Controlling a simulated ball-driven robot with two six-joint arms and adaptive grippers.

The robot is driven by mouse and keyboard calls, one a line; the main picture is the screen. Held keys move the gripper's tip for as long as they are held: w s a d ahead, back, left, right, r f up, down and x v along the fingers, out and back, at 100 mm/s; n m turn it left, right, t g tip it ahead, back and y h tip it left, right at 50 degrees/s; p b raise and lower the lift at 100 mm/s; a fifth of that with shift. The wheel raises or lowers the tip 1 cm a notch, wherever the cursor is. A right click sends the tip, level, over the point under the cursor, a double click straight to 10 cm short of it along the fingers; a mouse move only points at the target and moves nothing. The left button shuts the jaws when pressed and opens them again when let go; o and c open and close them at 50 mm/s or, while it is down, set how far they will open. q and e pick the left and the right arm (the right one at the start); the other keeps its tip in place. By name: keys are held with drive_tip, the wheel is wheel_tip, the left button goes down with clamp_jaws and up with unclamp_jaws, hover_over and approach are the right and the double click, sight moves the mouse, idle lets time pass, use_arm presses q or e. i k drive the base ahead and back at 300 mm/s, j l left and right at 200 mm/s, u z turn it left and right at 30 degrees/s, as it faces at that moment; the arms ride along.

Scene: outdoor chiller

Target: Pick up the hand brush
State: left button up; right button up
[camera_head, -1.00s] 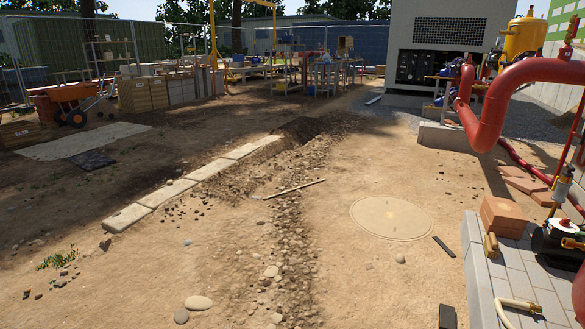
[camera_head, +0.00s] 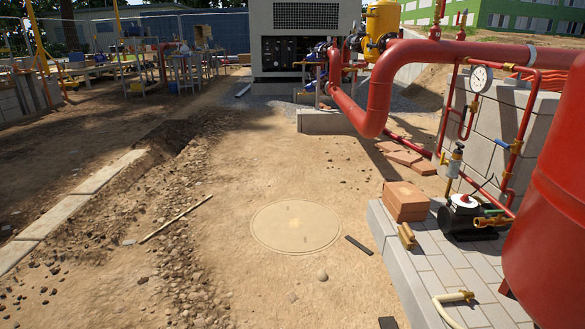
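No object shows clearly as a hand brush. A small tan, wood-coloured item (camera_head: 407,236) lies on the paved plinth (camera_head: 430,268), close to the front of the orange brick stack (camera_head: 405,201). It could be the brush, but it is too small to tell. Neither of my grippers is in view.
A large red pipe (camera_head: 376,95) and red tank (camera_head: 553,210) stand at the right. A pump (camera_head: 470,216) and a cream hose (camera_head: 446,312) are on the plinth. A round cover (camera_head: 295,227) lies in open sandy ground. A rubble strip (camera_head: 165,245) runs at the left.

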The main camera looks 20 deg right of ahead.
sight(406, 234)
drive_tip(key=i+z, duration=0.2)
drive_tip(key=i, duration=0.35)
drive_tip(key=i+z, duration=0.25)
drive_tip(key=i, duration=0.3)
drive_tip(key=i+j+z, duration=0.2)
drive_tip(key=i, duration=0.4)
drive_tip(key=i+j+z, duration=0.2)
drive_tip(key=i, duration=0.35)
drive_tip(key=l, duration=0.1)
